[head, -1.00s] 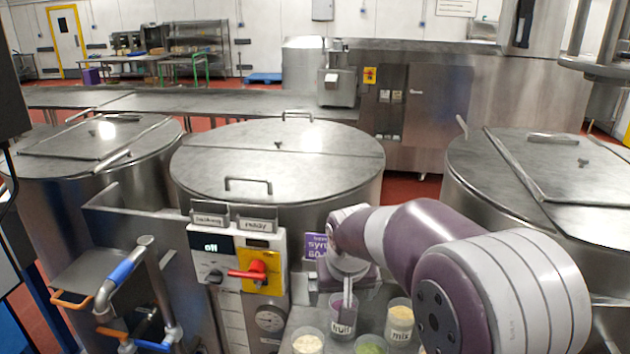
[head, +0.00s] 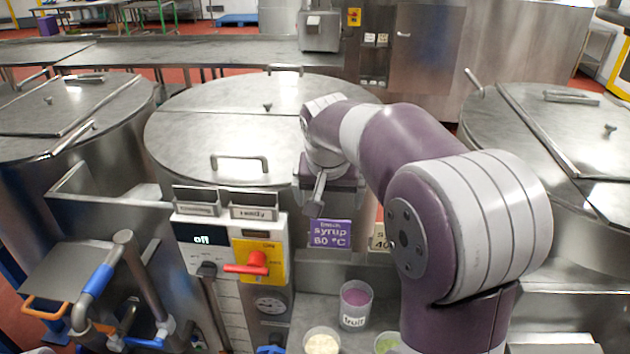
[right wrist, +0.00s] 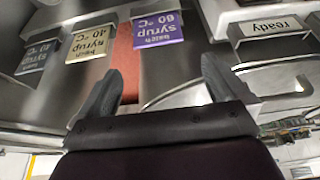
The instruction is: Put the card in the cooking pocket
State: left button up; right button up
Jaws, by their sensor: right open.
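A purple card (head: 331,233) reading "syrup 80 °C" stands behind the cups; it shows upside down in the right wrist view (right wrist: 158,29). A beige syrup card (head: 380,238) stands to its right, partly hidden by my right arm; the right wrist view shows it too (right wrist: 91,43). The cooking pocket (head: 195,196) is at the left on top of the control box, its label blurred. The ready pocket (head: 254,204) is beside it. My right gripper (right wrist: 160,88) is open and empty, above the purple card in the head view. My left gripper is out of view.
The control box (head: 230,250) has a red switch and an "off" display. A fruit cup (head: 355,303) and other cups stand in front of the cards. A grey card (right wrist: 38,57) shows in the wrist view. Large lidded kettles (head: 240,125) stand behind.

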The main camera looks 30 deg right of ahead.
jog(key=p, duration=0.2)
send_over(331, 224)
jog(key=s+a, duration=0.1)
jog(key=s, duration=0.1)
notch_tip(331, 224, down, 5)
jog(key=p+x, duration=0.1)
jog(key=x, duration=0.5)
jog(key=shift+w+f, duration=0.2)
jog(key=shift+w, duration=0.1)
jog(key=shift+f, duration=0.2)
jog(key=shift+s, duration=0.2)
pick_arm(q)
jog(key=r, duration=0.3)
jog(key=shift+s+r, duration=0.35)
pick_arm(e)
jog(key=shift+w, duration=0.1)
jog(key=c, duration=0.7)
jog(key=shift+c, duration=0.2)
